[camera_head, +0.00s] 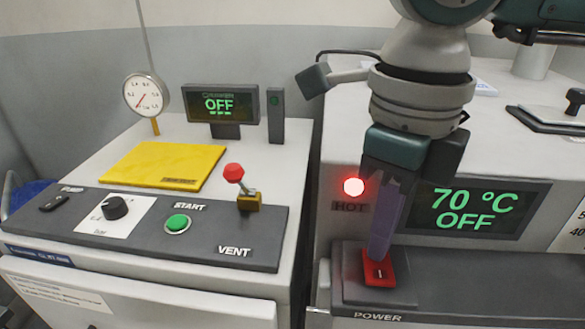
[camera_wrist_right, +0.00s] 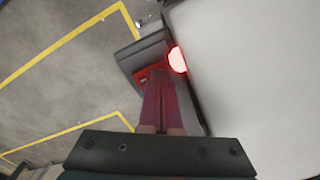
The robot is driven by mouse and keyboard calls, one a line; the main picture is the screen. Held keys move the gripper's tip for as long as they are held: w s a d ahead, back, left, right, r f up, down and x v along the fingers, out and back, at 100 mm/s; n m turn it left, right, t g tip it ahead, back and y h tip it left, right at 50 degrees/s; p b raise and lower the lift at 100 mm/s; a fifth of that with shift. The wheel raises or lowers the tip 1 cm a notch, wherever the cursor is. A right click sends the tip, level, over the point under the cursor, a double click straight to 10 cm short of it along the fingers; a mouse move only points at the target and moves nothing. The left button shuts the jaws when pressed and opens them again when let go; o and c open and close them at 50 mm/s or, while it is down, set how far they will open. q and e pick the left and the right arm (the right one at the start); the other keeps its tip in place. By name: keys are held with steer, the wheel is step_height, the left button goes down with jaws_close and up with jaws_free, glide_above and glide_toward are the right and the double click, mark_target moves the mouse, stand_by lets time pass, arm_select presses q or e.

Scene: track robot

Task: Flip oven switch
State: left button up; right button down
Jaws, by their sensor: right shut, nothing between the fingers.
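The oven switch (camera_head: 378,276) is a red rocker on a dark ledge marked POWER, at the lower right of the head view. The oven display (camera_head: 468,209) beside it reads 70 °C and OFF. A red HOT lamp (camera_head: 353,187) glows above the switch. My right gripper (camera_head: 380,255) is shut and empty, pointing down with its fingertips at the switch's upper part; I cannot tell whether they touch it. The wrist view shows the closed fingers (camera_wrist_right: 159,105) over the red switch (camera_wrist_right: 146,78), partly hiding it. My left gripper is not in view.
To the left stands a machine with a START button (camera_head: 177,223), a knob (camera_head: 114,208), a red-topped VENT lever (camera_head: 234,173), a gauge (camera_head: 145,95) and a display (camera_head: 220,104) reading OFF. A yellow plate (camera_head: 160,166) lies on it. A dark latch (camera_head: 560,112) is at right.

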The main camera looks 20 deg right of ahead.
step_height(320, 180, up, 7)
steer(key=p, duration=0.4)
steer(key=shift+f, duration=0.1)
stand_by(0.4)
